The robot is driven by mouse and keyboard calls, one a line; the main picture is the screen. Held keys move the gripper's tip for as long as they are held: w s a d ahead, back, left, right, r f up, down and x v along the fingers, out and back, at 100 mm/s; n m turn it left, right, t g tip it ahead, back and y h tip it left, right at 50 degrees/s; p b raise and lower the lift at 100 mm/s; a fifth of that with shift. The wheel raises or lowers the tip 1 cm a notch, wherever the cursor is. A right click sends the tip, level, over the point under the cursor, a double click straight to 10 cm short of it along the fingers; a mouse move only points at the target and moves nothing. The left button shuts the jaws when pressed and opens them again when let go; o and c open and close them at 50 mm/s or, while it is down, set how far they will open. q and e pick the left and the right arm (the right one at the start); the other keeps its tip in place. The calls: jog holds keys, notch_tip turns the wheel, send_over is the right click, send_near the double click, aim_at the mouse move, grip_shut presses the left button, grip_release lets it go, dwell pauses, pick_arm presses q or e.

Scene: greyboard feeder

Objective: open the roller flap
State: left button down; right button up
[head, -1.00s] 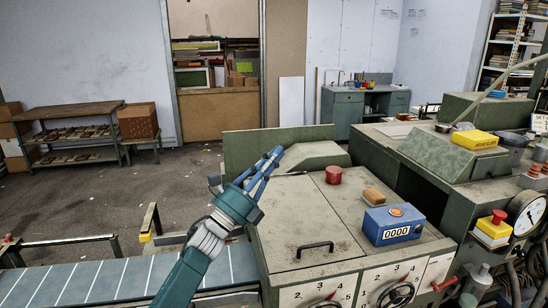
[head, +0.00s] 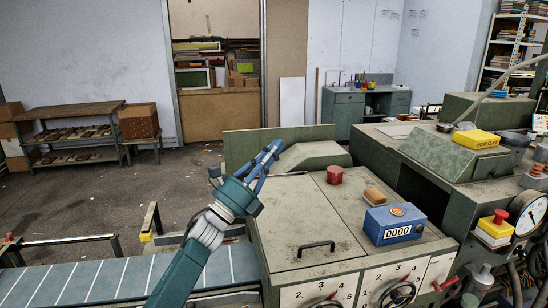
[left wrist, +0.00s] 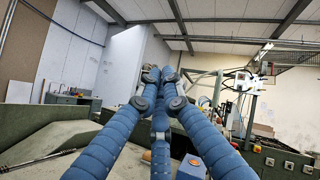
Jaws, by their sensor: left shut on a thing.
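A green upright panel (head: 242,150), which I take for the roller flap, stands at the far left edge of the green machine (head: 302,215) in the head view. A sloped green hood (head: 315,155) is beside it. My left gripper (head: 273,148) is in front of the panel, its blue fingers closed together and pointing up to the right. In the left wrist view the fingers (left wrist: 160,75) also meet at the tips. What they hold is hidden between them. My right gripper is in neither view.
On the machine top are a black bar handle (head: 316,246), a red button (head: 335,174), a wooden-backed brush (head: 375,196) and a blue counter box (head: 394,224). A striped conveyor (head: 90,281) runs at the lower left. The floor behind is open.

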pick_arm(q)
jog(key=w+a+r+n+y, duration=0.1)
jog(key=w+a+r, duration=0.1)
jog(key=w+r, duration=0.5)
jog(key=shift+w+a+r+n+t+y, duration=0.3)
jog(key=shift+w+r+n+y, duration=0.1)
jog(key=shift+r, duration=0.2)
dwell(0.5)
jog(key=shift+s, duration=0.1)
dwell(1.1)
